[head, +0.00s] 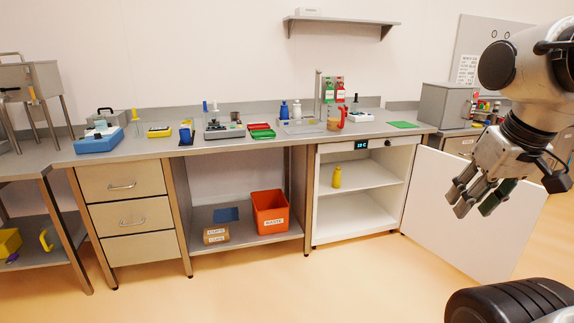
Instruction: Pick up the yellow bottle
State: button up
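The yellow bottle (337,177) stands upright on the upper shelf of an open white cabinet (317,200) under the counter, towards the shelf's left side. Nothing hides it. My gripper (474,205) hangs at the right, in front of the cabinet's open door, well apart from the bottle. Its fingers are spread and nothing shows between them.
The white cabinet door (465,215) stands swung open to the right. An orange waste bin (270,212) and a cardboard box (216,235) sit on a low shelf left of the cabinet. The counter (290,140) holds several items. The floor ahead is clear.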

aim_at(336, 178)
jog(key=i+z, duration=0.25)
jog(key=i, duration=0.25)
jog(key=i+z, duration=0.25)
jog(key=i, duration=0.25)
jog(key=i+j+z, duration=0.2)
jog(key=i, duration=0.3)
jog(key=i+l+z, duration=0.1)
jog(key=i+z, duration=0.15)
jog(key=z, duration=0.15)
jog(key=i+z, duration=0.2)
jog(key=z, duration=0.15)
jog(key=i+z, duration=0.25)
jog(key=z, duration=0.15)
jog(key=i+j+z, duration=0.15)
jog(key=z, duration=0.2)
jog(key=i+l+z, duration=0.15)
jog(key=i+z, duration=0.7)
jog(key=i+u, duration=0.15)
jog(key=u, duration=3.25)
